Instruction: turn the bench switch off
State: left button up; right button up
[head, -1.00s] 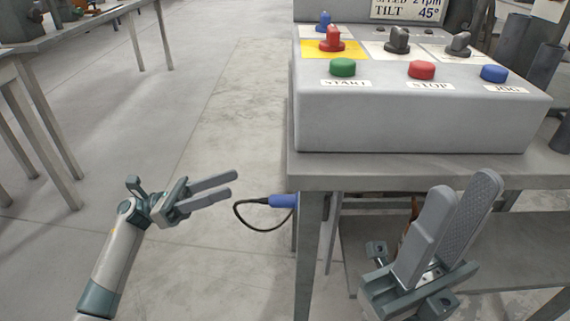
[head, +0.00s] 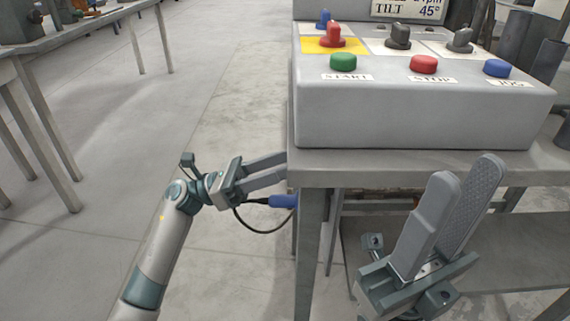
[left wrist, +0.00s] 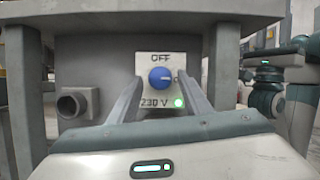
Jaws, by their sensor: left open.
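The bench switch is a blue round knob (left wrist: 160,77) on a pale plate in the left wrist view. Its white mark points to the right, away from the OFF label (left wrist: 160,58) above. A green lamp (left wrist: 178,102) glows beside the 230 V label. My left gripper (head: 286,164) is open, its fingers reaching toward the bench's left side. In the left wrist view the fingers lie left and right of the knob; I cannot tell whether they touch it. The head view does not show the knob. My right gripper (head: 467,170) is open and empty before the bench.
A grey control box with a green START button (head: 343,63), a red STOP button (head: 423,64) and a blue button (head: 496,68) stands on the bench (head: 400,172). A blue plug (head: 283,201) with a black cable is close under my left gripper.

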pick_arm(q)
jog(key=shift+d, duration=0.1)
jog(key=c, duration=1.1)
jog(key=shift+r, duration=0.1)
